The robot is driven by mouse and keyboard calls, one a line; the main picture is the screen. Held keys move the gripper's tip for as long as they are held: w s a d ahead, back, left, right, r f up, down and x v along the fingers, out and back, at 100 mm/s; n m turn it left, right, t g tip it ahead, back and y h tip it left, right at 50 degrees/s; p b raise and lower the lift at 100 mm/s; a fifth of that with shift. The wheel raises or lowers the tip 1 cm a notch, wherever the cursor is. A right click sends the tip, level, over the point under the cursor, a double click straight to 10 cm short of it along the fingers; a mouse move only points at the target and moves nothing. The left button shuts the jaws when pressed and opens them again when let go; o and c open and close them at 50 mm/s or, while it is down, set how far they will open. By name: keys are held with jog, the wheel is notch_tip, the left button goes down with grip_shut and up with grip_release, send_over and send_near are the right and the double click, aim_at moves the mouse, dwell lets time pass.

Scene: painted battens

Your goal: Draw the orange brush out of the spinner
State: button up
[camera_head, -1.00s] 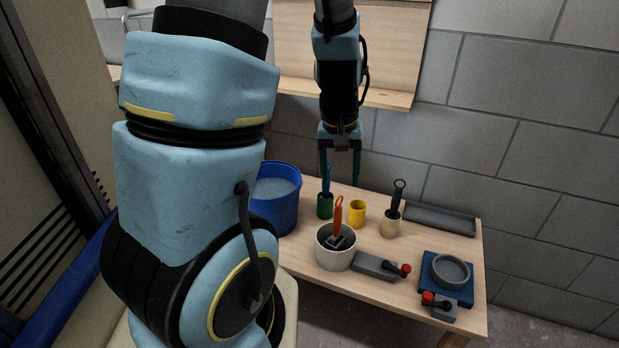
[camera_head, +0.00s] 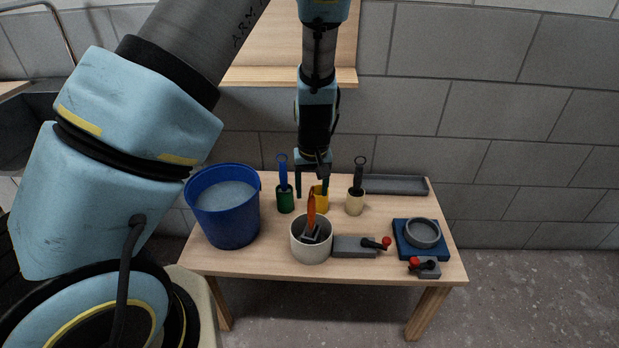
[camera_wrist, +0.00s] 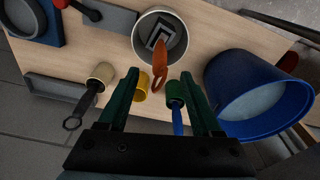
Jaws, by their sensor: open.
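The orange brush (camera_head: 311,206) stands handle up, slightly tilted, in the pale round spinner (camera_head: 311,254), whose inside holds a grey square fitting. The wrist view shows the brush (camera_wrist: 159,62) rising from the spinner (camera_wrist: 137,38) toward the camera. My gripper (camera_head: 313,194) is open and empty, with dark green fingers pointing down, above the table behind the spinner. In the wrist view, the brush handle appears between the fingertips (camera_wrist: 160,74), but the fingers look apart from it. The brush's lower end is partly hidden inside the spinner.
A yellow cup (camera_head: 322,203) is close below my gripper. A green cup with a blue brush (camera_head: 285,200) and a cream cup with a black brush (camera_head: 355,204) flank it. A blue bucket (camera_head: 230,220) stands left; a grey block with a red-knobbed lever (camera_head: 352,247) sits right of the spinner.

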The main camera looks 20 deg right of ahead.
aim_at(312, 197)
jog(key=shift+w+d+f, duration=0.1)
jog(key=shift+w+f, duration=0.05)
jog(key=shift+f, duration=1.4)
jog(key=shift+w+d+f, duration=0.1)
jog(key=shift+w+f, duration=0.05)
jog(key=shift+f, duration=1.35)
jog(key=shift+a, duration=0.1)
grip_shut()
jog(key=c, duration=0.7)
grip_release()
grip_shut()
jog(key=shift+r, duration=0.15)
